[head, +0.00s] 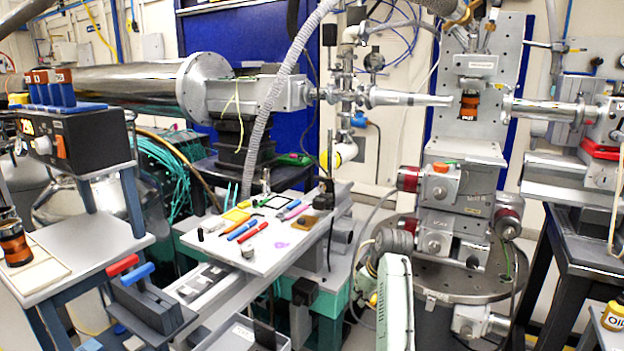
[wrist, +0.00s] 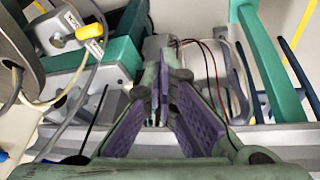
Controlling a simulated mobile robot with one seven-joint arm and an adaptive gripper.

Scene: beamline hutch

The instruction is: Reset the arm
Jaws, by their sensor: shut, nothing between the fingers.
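My gripper (wrist: 163,88) shows in the wrist view. Its two fingers with purple pads come together toward the picture's middle, and nothing is held between them. In the head view a pale green part of my arm (head: 396,305) rises at the bottom centre, in front of the round metal base plate (head: 455,278). My fingertips cannot be made out clearly in the head view. In the wrist view a grey beam and a teal frame (wrist: 270,60) lie beyond the fingers.
A white board (head: 215,252) with markers and small items lies left of my arm. A small table (head: 85,250) at left carries an orange-and-black container (head: 15,243). A dark-topped table (head: 585,235) stands at right. In the wrist view cables and a yellow-tipped connector (wrist: 88,31) lie at upper left.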

